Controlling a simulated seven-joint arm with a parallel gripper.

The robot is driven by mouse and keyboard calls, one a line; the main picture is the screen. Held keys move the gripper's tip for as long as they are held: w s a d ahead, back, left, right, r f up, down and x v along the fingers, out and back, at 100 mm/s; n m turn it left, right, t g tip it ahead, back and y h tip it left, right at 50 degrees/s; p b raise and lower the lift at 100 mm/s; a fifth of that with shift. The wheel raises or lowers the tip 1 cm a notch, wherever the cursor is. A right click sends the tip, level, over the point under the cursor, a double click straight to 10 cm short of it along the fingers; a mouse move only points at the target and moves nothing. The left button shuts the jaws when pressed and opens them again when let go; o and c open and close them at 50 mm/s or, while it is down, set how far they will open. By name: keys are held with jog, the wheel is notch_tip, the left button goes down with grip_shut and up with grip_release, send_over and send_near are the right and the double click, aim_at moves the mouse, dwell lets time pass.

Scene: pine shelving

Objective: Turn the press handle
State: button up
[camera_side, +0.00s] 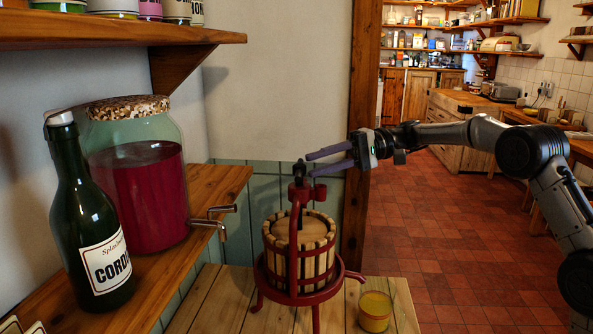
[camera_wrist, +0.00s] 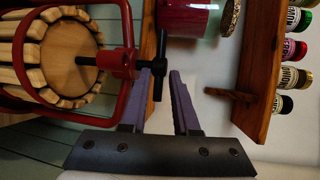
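The fruit press (camera_side: 298,250) stands on a slatted wooden stand, with a red frame and a round basket of pale wooden slats. Its press handle (camera_side: 298,172) is a dark bar across the top of the screw. In the wrist view, the handle (camera_wrist: 158,85) crosses beside the red hub, and its lower end shows between my finger tips. My gripper (camera_side: 309,164) is open, with two purple fingers reaching in from the right at handle height. The wrist view shows the fingers (camera_wrist: 161,73) apart. I cannot tell whether either finger touches the handle.
A green cordial bottle (camera_side: 91,220) and a big jar of red liquid (camera_side: 137,190) with metal taps stand on the left shelf (camera_side: 165,275). An upper shelf (camera_side: 110,32) holds several small jars. Open floor lies to the right.

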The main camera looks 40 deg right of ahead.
jog(key=v, duration=0.6)
dwell(0.3)
